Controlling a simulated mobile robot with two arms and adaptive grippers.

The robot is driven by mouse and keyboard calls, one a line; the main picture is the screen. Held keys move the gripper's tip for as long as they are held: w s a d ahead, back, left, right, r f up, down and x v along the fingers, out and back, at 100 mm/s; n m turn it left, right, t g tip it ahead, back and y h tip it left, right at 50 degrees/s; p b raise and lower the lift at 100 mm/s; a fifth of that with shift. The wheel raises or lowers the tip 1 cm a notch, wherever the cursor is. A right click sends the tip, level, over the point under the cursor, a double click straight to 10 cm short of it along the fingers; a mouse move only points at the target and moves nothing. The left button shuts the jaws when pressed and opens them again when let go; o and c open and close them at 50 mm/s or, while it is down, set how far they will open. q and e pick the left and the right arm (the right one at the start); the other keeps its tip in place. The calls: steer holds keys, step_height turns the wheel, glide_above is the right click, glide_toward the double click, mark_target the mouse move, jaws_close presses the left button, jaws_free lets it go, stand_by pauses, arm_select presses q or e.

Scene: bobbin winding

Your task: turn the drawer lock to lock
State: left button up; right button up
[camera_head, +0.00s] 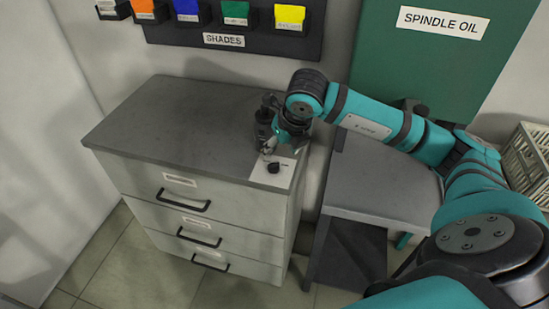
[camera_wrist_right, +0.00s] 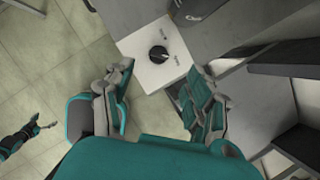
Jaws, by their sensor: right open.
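The drawer lock is a black rotary knob (camera_head: 274,168) on a white plate (camera_head: 286,177) at the front right corner of the cabinet top. In the right wrist view the knob (camera_wrist_right: 158,54) shows small markings beside it, too small to read. My right gripper (camera_head: 270,146) is open and empty, just behind and above the knob in the head view. In the right wrist view its fingers (camera_wrist_right: 156,84) are spread, with the knob beyond their tips and apart from them. My left gripper (camera_wrist_right: 42,126) shows small at the left edge of that view; its opening is unclear.
The grey cabinet (camera_head: 165,115) has three closed drawers with black handles. A grey side table (camera_head: 375,185) and a pale crate (camera_head: 530,160) are to the right. The left cabinet top is clear.

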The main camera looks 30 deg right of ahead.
mark_target(273, 163)
steer(key=p+x, duration=0.1)
steer(key=x, duration=0.7)
steer(key=shift+f, duration=0.1)
steer(key=shift+c, duration=0.2)
steer(key=c, duration=1.1)
